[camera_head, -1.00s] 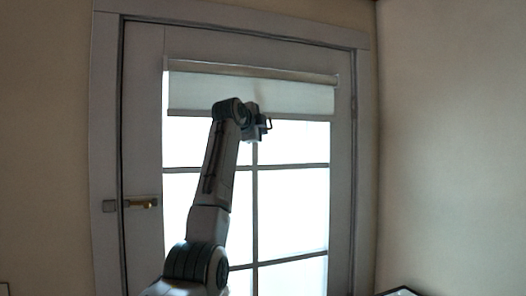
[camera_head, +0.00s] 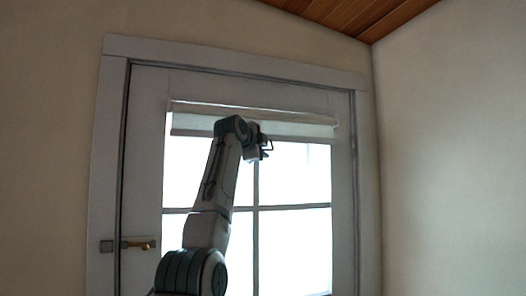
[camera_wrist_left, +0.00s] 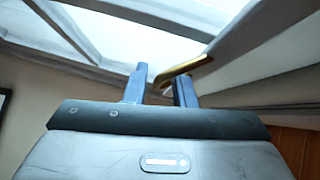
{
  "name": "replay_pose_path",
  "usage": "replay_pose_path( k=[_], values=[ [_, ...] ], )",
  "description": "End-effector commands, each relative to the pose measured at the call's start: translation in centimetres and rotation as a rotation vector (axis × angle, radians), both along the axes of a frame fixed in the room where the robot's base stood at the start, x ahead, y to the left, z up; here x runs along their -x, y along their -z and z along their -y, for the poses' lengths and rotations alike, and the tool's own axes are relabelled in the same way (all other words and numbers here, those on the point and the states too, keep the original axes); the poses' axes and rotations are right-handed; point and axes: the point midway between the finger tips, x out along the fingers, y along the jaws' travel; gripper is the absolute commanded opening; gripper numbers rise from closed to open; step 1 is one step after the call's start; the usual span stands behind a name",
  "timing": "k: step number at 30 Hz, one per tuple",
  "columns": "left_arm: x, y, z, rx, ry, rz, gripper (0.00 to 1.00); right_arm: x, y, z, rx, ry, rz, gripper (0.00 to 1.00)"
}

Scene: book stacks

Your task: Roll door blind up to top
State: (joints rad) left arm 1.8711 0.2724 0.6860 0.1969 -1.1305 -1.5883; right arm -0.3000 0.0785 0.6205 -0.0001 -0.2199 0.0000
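The white door blind (camera_head: 295,129) is rolled into a short strip across the top of the glazed door (camera_head: 145,180). My left gripper (camera_head: 266,149) is at the blind's lower edge, near its middle. In the left wrist view, the two blue-grey fingers of the left gripper (camera_wrist_left: 160,88) stand apart. A bent brass-coloured bar (camera_wrist_left: 185,70) reaches in between them and passes close to the right finger. I cannot tell whether it touches. The blind's pale cloth seems to show beside it. My right gripper is not in view.
A brass door handle (camera_head: 138,244) is on the door's left side. The door frame (camera_head: 230,62) surrounds the door. A wooden ceiling (camera_head: 345,12) is above and a plain wall (camera_head: 450,150) stands at the right.

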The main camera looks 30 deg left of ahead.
Motion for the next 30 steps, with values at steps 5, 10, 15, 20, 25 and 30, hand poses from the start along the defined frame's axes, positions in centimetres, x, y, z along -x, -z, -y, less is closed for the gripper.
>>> replay_pose_path(
  k=[5, 10, 15, 20, 25, 30],
  values=[
    [0.0, 0.1, 0.0, -0.001, -0.001, -0.001, 0.29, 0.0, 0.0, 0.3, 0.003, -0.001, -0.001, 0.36],
    [0.1, 0.1, 0.0, -0.001, -0.001, -0.001, 0.29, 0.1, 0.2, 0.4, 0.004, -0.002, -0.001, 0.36],
    [1.5, 0.3, 0.1, -0.002, -0.001, 0.001, 0.29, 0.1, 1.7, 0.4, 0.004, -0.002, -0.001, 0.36],
    [4.3, 0.1, 0.2, -0.002, 0.0, 0.003, 0.29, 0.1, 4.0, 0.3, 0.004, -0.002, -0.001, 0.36],
    [7.4, -0.4, 0.5, 0.0, 0.0, 0.002, 0.29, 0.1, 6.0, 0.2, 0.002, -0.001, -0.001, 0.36],
    [9.7, -0.9, 0.6, 0.0, 0.0, 0.0, 0.29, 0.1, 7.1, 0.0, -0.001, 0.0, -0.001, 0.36]
  ],
)
